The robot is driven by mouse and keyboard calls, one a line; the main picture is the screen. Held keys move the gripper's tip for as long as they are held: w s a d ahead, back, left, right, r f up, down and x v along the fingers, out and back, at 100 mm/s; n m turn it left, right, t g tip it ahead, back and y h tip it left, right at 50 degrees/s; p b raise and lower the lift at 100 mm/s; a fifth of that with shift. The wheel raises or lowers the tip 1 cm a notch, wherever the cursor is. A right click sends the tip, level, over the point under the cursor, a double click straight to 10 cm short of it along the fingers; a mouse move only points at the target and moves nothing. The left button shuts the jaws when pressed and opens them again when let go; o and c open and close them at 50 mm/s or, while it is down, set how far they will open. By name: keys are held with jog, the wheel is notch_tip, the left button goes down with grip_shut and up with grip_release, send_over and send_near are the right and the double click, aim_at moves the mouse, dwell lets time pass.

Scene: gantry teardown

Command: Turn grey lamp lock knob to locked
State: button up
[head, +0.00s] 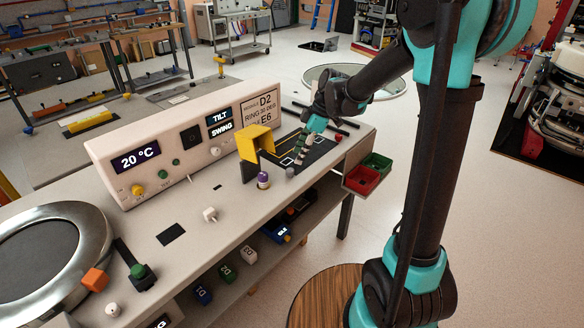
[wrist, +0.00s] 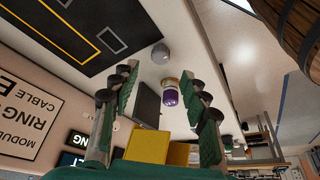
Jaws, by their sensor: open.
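A small grey knob (head: 290,172) sits on the bench top near its front edge, beside the dark marked mat; I take it for the lamp lock knob. It also shows in the wrist view (wrist: 160,53), just beyond the fingertips. Whether it is at locked cannot be told. My gripper (head: 301,156) points down above the bench, close to the knob and apart from it. In the wrist view its fingers (wrist: 164,82) are spread, with nothing held between them. A yellow hooded block (head: 255,143) stands left of the gripper; it may be the lamp.
A purple-and-white capped cylinder (head: 263,180) stands left of the grey knob. A control panel (head: 150,160) runs along the back. A red knob (head: 338,138) is at the right end, near red (head: 361,180) and green bins (head: 377,163). A white knob (head: 210,214) stands on clear bench.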

aim_at(290, 170)
jog(key=x, duration=0.7)
jog(key=shift+c, duration=0.4)
grip_shut()
